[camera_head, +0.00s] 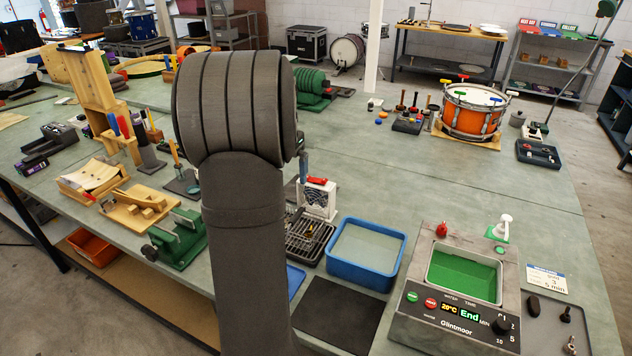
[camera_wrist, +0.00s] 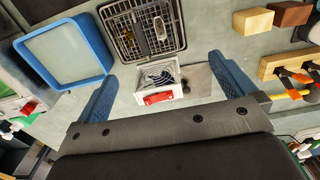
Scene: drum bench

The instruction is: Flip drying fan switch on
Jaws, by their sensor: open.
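The drying fan (camera_head: 318,203) is a small white box with a round grille, standing on the green bench just right of my arm in the head view. It also shows in the wrist view (camera_wrist: 144,82), between my open fingers but beyond them. Its red switch (camera_head: 317,181) is on top; in the wrist view the red switch (camera_wrist: 158,98) faces my gripper. I cannot tell the switch's position. My gripper (camera_wrist: 162,66) is open and empty, its blue fingers on either side of the fan. In the head view my arm mostly hides the gripper.
A black drying rack (camera_head: 322,235) with small parts lies in front of the fan. A blue tub (camera_head: 334,264) is to its right, then a grey tank (camera_head: 409,309) with a display reading "End". Wooden blocks (camera_wrist: 291,14) and clamps lie right in the wrist view.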

